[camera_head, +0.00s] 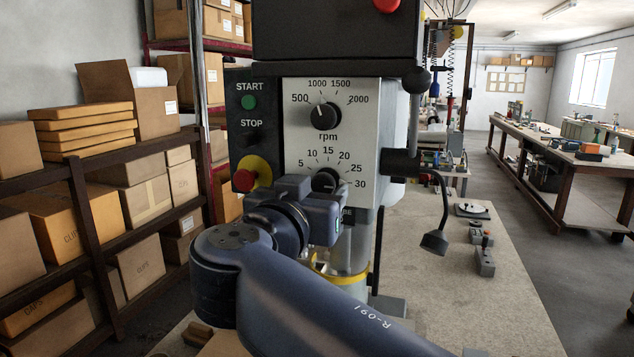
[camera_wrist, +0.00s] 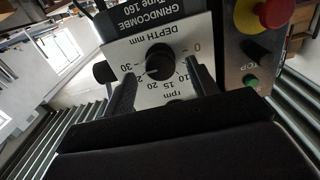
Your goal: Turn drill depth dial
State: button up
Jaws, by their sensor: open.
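The depth dial (camera_head: 325,180) is a black round knob on the drill's white front panel, ringed by a scale from 5 to 30. My gripper (camera_head: 318,190) is right in front of it and hides its lower part. In the wrist view the dial (camera_wrist: 160,62) appears upside down below the words "DEPTH mm". My gripper's two dark fingers (camera_wrist: 160,78) are apart, one on each side of the dial. I cannot tell whether they touch it. The dial's pointer is hard to make out.
Above the dial is the rpm knob (camera_head: 325,115). To the left are the green start button (camera_head: 249,102) and a red emergency button on yellow (camera_head: 245,180). A lamp on a bent stalk (camera_head: 435,242) hangs to the right. Shelves with boxes (camera_head: 145,200) stand at the left.

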jog(key=shift+w+d, duration=0.25)
jog(key=shift+w, duration=0.45)
jog(key=c, duration=0.9)
jog(key=shift+c, duration=0.2)
